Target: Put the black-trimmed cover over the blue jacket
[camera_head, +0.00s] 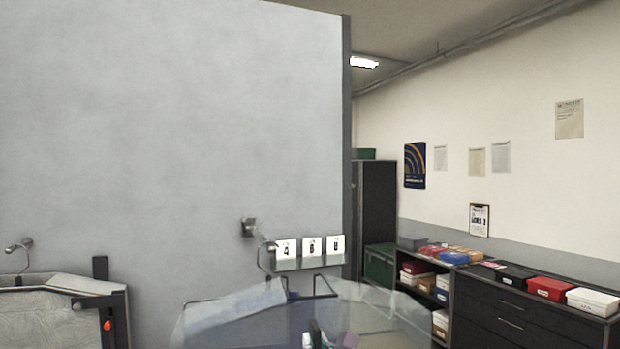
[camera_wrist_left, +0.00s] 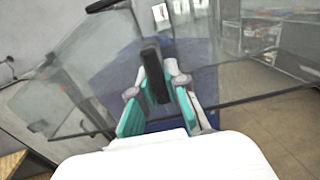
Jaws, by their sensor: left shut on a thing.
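The clear black-trimmed cover (camera_head: 375,312) spreads open low in the head view, its panels tilted outward. It also fills much of the left wrist view (camera_wrist_left: 235,75). The blue jacket (camera_head: 232,316) hangs from a hook on the grey panel and shows hazily through the cover; its blue cloth (camera_wrist_left: 118,82) lies beyond the fingers in the left wrist view. My left gripper (camera_wrist_left: 158,88), with teal finger pads, is shut on a black tab of the cover. It shows in part at the bottom of the head view (camera_head: 318,335). Whether the cover encloses the jacket cannot be told. My right gripper is not in view.
Another pale garment in a clear cover (camera_head: 45,318) hangs at the left. Number cards (camera_head: 311,247) stand on a small ledge beside the jacket's hook (camera_head: 249,227). A dark cabinet (camera_head: 515,315) with boxes on top stands at the right. Open floor (camera_wrist_left: 270,125) shows in the wrist view.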

